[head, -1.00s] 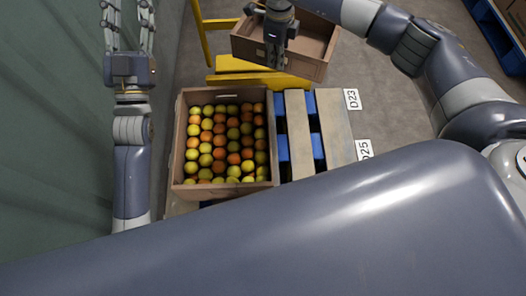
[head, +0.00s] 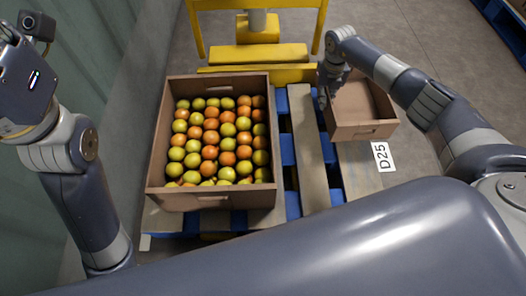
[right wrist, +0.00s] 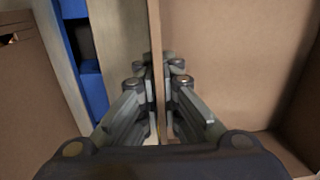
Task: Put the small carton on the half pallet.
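The small carton (head: 364,132) is an empty, open brown box over the right part of the half pallet (head: 308,140), a blue pallet with wooden slats. My right gripper (head: 324,99) is at the carton's left side. In the right wrist view, the fingers of my right gripper (right wrist: 158,68) close on the carton's wall (right wrist: 158,95) from both sides. I cannot tell whether the carton's underside touches the slats. My left arm is at the left edge; its fingers are mostly cut off by the frame.
A yellow frame (head: 258,54) is behind the pallet. A D25 label (head: 383,157) lies to the right. A green wall (head: 90,50) bounds the left.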

